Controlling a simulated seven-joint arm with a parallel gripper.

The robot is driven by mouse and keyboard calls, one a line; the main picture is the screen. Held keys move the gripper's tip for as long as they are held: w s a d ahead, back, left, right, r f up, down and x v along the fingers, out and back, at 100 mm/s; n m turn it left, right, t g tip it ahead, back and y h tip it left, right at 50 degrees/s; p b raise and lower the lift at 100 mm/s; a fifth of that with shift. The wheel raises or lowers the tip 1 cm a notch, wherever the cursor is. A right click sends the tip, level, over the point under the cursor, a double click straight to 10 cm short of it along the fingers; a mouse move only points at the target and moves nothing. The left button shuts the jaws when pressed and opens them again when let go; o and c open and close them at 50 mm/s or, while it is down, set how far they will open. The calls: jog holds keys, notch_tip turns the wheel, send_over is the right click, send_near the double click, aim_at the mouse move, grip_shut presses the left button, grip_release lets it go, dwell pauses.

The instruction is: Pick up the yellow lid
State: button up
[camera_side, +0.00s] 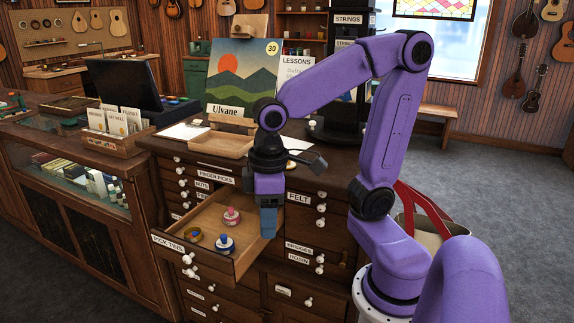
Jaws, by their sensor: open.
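An open drawer (165,240) labelled PICK TINS juts out from the wooden cabinet. My gripper (268,224) points down at the drawer's right side, to the right of all three and apart from the yellowish piece. It is open, with nothing visible in it; one finger hides most of the other.
The drawer walls surround the small pieces. On the cabinet top stand a painting labelled Ulvane (240,78), a wooden tray (215,144) and a dark rack (345,85). A glass display counter (75,180) stands at left.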

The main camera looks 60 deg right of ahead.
jog(key=w+d+r+m, duration=0.8)
jog(key=w+d+m, duration=0.4)
jog(key=d, duration=0.1)
jog(key=s+d+r+m+h, duration=0.1)
jog(key=d+r+m, duration=0.3)
jog(key=d, duration=0.5)
jog(key=d+r+m+h, duration=0.1)
jog(key=d+r+m, duration=0.1)
jog(key=d+m, duration=0.5)
jog(key=shift+n, duration=0.5)
jog(key=f, duration=0.3)
jog(key=d+f, duration=0.1)
jog(key=f, duration=0.3)
jog(key=d+f, duration=0.1)
jog(key=f, duration=0.2)
jog(key=shift+s+d+f, duration=0.1)
jog(key=shift+f, duration=0.3)
jog(key=shift+s+d+f, duration=0.1)
jog(key=shift+f, duration=1.35)
jog(key=shift+d+f, duration=0.1)
jog(key=shift+f, duration=1.3)
grip_shut()
